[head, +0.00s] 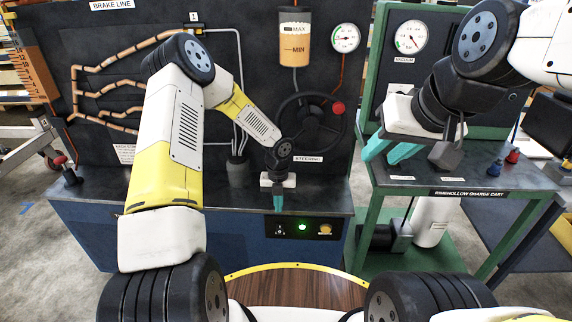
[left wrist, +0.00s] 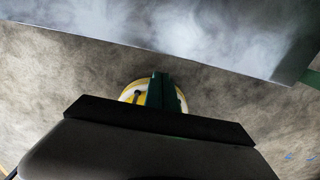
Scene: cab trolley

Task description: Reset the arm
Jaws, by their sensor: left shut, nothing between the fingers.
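My left gripper (head: 278,202) hangs in front of the dark brake panel, above the front part of its bench, with its teal fingers together and pointing down. In the left wrist view its fingers (left wrist: 160,90) are closed with nothing between them. My right gripper (head: 391,152) is over the green cart's top at the right. Its two teal fingers are spread apart, and I see nothing between them.
The brake bench (head: 120,190) carries a steering wheel (head: 310,122) and a reservoir (head: 294,45). The green charge cart (head: 480,182) holds small red and blue fittings (head: 512,157). A round wooden surface with a yellow rim (head: 295,266) lies nearest me.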

